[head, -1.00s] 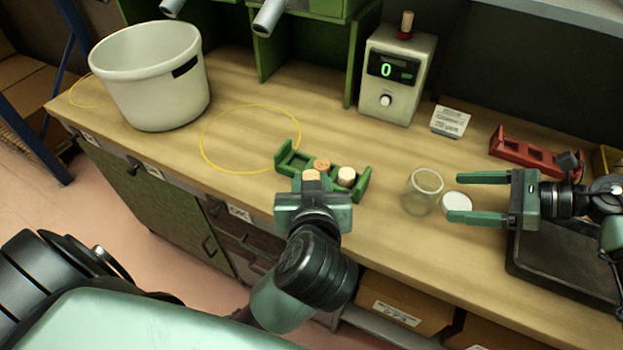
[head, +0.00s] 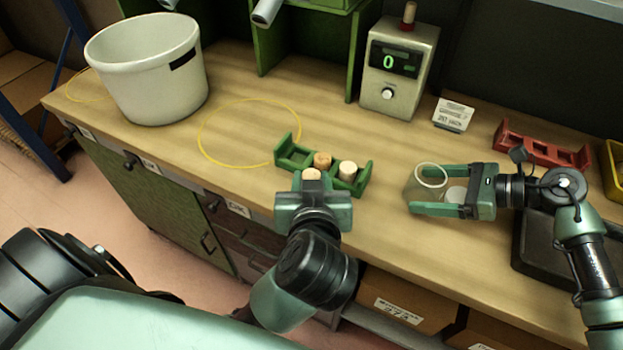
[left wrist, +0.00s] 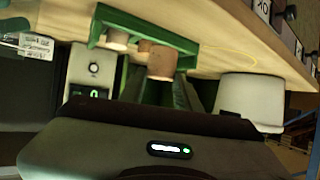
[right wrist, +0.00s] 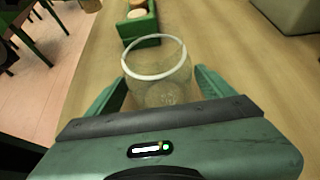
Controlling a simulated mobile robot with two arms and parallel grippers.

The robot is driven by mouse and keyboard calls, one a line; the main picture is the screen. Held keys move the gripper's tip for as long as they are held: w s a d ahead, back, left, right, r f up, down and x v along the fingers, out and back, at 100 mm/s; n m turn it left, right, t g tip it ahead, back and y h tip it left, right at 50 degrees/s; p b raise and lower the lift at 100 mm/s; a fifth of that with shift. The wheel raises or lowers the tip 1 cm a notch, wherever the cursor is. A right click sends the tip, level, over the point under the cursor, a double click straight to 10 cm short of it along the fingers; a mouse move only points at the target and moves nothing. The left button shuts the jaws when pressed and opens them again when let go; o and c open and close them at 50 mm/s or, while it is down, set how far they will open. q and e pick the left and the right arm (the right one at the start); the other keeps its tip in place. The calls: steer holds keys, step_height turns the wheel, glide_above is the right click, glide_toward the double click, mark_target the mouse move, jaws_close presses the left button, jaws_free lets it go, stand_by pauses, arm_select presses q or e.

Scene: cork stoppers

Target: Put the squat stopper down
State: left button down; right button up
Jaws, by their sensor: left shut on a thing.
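My left gripper (head: 312,186) is shut on a short cork stopper (head: 311,174), taken as the squat stopper, just in front of the green rack (head: 365,179). The held stopper also shows between the fingers in the left wrist view (left wrist: 161,64). In the rack, a tan stopper (head: 322,159) sits in the middle and a pale one (head: 347,170) towards the right; the left slot looks empty. My right gripper (head: 414,197) is open, its fingers on either side of a clear glass jar (right wrist: 158,85). Whether they touch the jar is unclear.
A white pot (head: 150,85) stands at the left and a yellow ring outline (head: 203,140) marks bare bench. A digital device (head: 396,75), a card (head: 453,114) and a red rack (head: 540,150) stand behind.

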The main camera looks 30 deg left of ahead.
steer(key=c, duration=0.7)
arm_select(q)
steer(key=w+d+r+m+t+h, duration=0.1)
steer(key=w+d+r+m+h, duration=0.3)
steer(key=w+d+r, duration=0.4)
steer(key=w+d+r+m+h, duration=0.4)
steer(key=d+r+h, duration=0.1)
steer(key=d, duration=0.6)
glide_toward(434, 165)
steer(key=shift+w+d+f, duration=0.1)
steer(key=shift+w+d, duration=0.15)
steer(key=shift+w, duration=0.4)
steer(key=shift+w+d, duration=0.3)
steer(key=shift+w, duration=0.35)
steer(key=shift+w+d+f, duration=0.1)
steer(key=shift+w+d, duration=0.15)
steer(key=shift+w, duration=0.4)
steer(key=c, duration=0.9)
jaws_free()
steer(key=shift+r, duration=0.15)
